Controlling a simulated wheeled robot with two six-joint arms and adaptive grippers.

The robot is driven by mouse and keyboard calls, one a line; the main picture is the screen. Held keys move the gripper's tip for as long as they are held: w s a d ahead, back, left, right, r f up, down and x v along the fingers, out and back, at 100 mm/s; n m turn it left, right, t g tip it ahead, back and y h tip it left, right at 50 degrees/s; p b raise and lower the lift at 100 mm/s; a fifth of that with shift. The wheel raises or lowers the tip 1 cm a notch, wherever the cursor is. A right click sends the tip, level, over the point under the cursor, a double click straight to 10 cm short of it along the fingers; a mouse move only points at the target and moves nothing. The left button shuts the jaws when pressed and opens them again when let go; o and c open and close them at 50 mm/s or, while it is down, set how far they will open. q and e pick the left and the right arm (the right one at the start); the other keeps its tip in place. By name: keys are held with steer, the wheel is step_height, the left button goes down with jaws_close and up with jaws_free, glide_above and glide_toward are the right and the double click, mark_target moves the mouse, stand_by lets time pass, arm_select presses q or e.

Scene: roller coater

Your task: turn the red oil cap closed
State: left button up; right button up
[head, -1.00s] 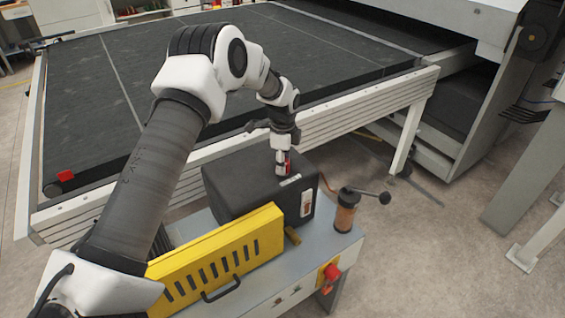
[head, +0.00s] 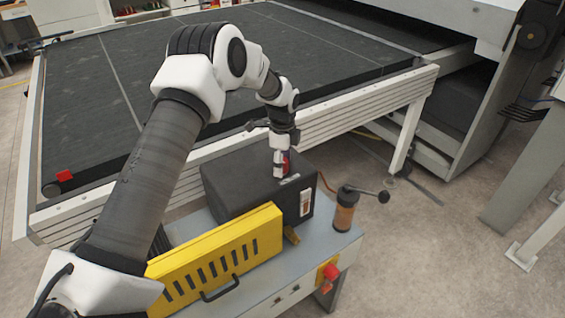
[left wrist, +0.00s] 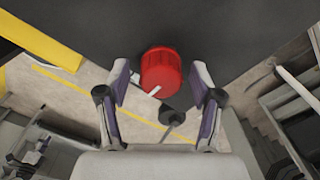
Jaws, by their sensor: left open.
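The red oil cap (left wrist: 160,70) sits on top of the black box (head: 240,185). It is round with a ribbed side and a white mark at its lower edge in the left wrist view. My left gripper (head: 281,168) points down at the cap from above. In the left wrist view its two fingers (left wrist: 160,80) stand apart on either side of the cap, with a visible gap on each side. In the head view the gripper partly hides the cap (head: 287,162). My right gripper is not in view.
The black box stands on a grey bench (head: 310,255) behind a yellow slotted guard (head: 220,255). A brown cylinder with a black lever (head: 345,212) stands to its right. A red knob (head: 330,272) is on the bench front. A wide dark conveyor (head: 200,90) lies behind.

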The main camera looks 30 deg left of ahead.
arm_select(q)
step_height(320, 180, up, 12)
stand_by(0.3)
steer(key=shift+f, duration=0.1)
stand_by(0.3)
